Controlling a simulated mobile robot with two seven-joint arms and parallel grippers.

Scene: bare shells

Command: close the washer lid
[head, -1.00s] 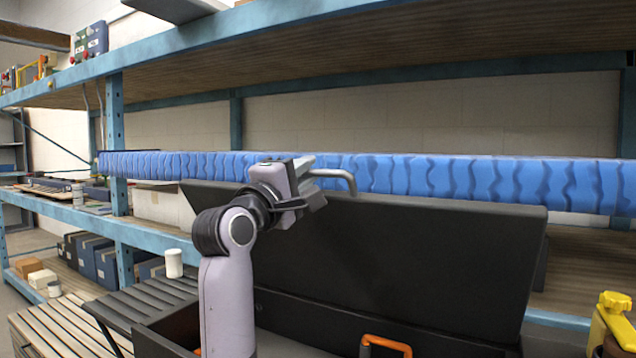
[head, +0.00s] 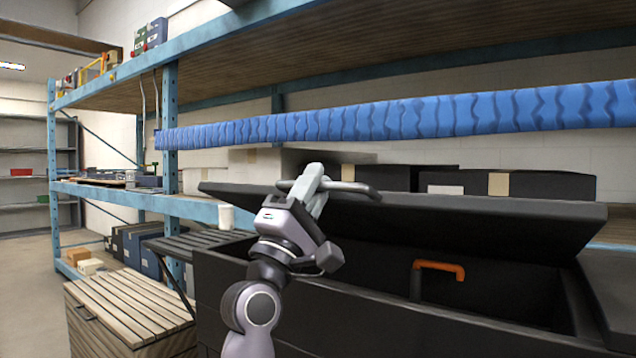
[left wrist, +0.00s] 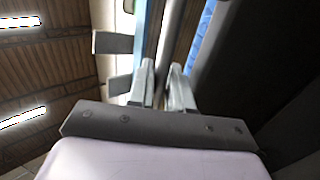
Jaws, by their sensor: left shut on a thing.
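The washer is a black box (head: 225,285) with a wide black lid (head: 470,224) that stands partly open, tilted over a dark opening. A grey bar handle (head: 362,188) is at the lid's upper edge. My left gripper (head: 314,184) is shut on the lid handle, at its left part. In the left wrist view the two fingers of my left gripper (left wrist: 162,90) show on either side of a dark bar, and the dark lid fills the right side. My right gripper is not in view.
An orange handle (head: 438,267) shows inside the opening under the lid. A blue padded beam (head: 400,118) runs across behind, above the lid. A slatted wooden crate (head: 130,310) stands at the left. A white cup (head: 226,217) stands behind the washer's left end.

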